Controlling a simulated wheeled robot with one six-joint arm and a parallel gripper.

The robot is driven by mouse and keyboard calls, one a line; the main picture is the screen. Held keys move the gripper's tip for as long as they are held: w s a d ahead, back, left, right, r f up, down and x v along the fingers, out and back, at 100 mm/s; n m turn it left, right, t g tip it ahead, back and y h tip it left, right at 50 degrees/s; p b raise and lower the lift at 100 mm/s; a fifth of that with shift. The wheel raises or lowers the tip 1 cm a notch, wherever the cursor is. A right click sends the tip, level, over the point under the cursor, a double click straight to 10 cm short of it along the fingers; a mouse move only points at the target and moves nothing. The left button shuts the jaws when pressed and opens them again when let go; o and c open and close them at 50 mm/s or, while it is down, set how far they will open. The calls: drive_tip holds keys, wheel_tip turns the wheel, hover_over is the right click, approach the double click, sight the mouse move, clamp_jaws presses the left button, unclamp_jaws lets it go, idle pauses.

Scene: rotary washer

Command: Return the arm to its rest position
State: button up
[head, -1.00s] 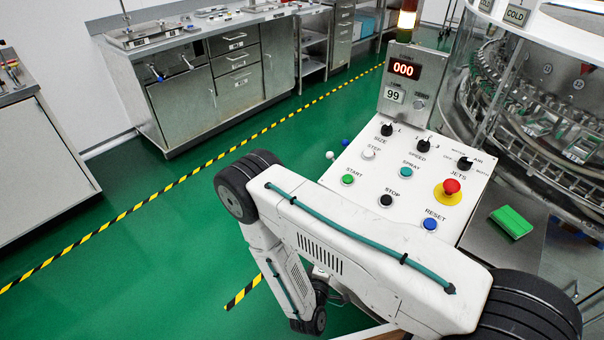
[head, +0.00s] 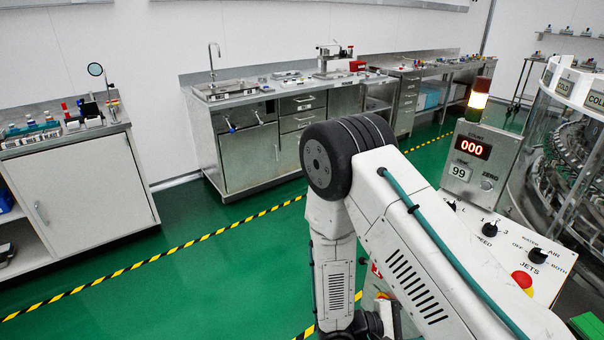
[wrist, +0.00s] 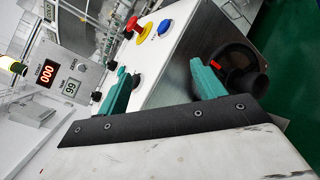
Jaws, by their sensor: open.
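My white arm rises large in the lower right of the head view, its black-banded elbow high in front of the benches. My gripper (wrist: 160,84) shows in the wrist view with two teal fingers spread apart and nothing between them. Beyond the fingers in the wrist view is the control panel with its red emergency button (wrist: 138,25) and blue reset button (wrist: 165,27). In the head view my gripper cannot be made out, and my arm covers much of the panel (head: 535,258).
The counter display (head: 472,147) reads 000 and stands beside the rotary washer (head: 575,165) at right. A steel sink bench (head: 250,150) lines the back wall. A white cabinet (head: 80,190) stands at left. Green floor between them is clear, crossed by striped tape.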

drive_tip(key=s+r+m+y, duration=0.3)
drive_tip(key=s+r+y, duration=0.2)
drive_tip(key=r, duration=0.6)
drive_tip(key=s+r+m+y, duration=0.4)
drive_tip(key=r+y, duration=0.3)
drive_tip(key=r, duration=0.4)
drive_tip(key=s+a+r+m+y, duration=0.1)
drive_tip(key=s+r+m+y, duration=0.2)
drive_tip(key=r, duration=0.9)
drive_tip(key=s+y, duration=0.2)
drive_tip(key=s, duration=0.1)
drive_tip(key=shift+s+y, duration=0.4)
